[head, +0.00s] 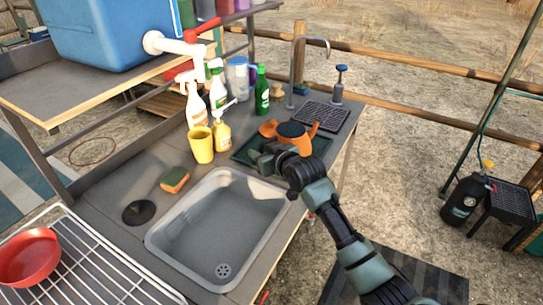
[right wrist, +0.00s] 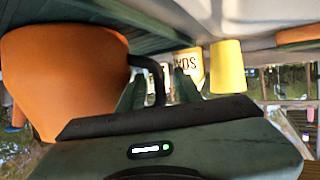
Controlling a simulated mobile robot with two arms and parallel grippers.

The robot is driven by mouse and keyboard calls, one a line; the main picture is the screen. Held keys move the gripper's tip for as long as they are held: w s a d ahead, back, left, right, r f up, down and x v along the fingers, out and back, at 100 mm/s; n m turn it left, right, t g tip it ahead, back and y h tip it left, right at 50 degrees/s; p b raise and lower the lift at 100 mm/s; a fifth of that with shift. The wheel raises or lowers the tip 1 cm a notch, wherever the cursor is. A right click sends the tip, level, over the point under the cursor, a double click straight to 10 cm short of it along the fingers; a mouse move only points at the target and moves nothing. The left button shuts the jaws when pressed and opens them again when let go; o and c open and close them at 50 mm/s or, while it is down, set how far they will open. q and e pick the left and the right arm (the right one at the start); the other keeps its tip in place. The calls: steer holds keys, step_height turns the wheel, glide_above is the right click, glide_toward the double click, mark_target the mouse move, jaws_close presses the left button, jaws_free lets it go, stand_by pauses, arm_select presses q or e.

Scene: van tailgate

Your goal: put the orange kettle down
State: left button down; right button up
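The orange kettle (head: 292,141) has a dark lid and stands on a dark green mat (head: 243,152) on the counter behind the sink. In the right wrist view its round orange body (right wrist: 65,75) fills the left side. Its black handle (right wrist: 158,85) lies between the two green fingers of my right gripper (right wrist: 157,88), with a narrow gap on each side. In the head view my right gripper (head: 270,158) is at the kettle's near side and hides part of it. My left gripper is not in view.
The sink (head: 215,235) is in front. A yellow cup (head: 201,146), a soap pump (head: 222,134) and several bottles stand left of the kettle. The tap (head: 292,75) and black rack (head: 320,116) are behind it. A sponge (head: 175,180) lies left of the sink.

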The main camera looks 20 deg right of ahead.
steer(key=v, duration=0.9)
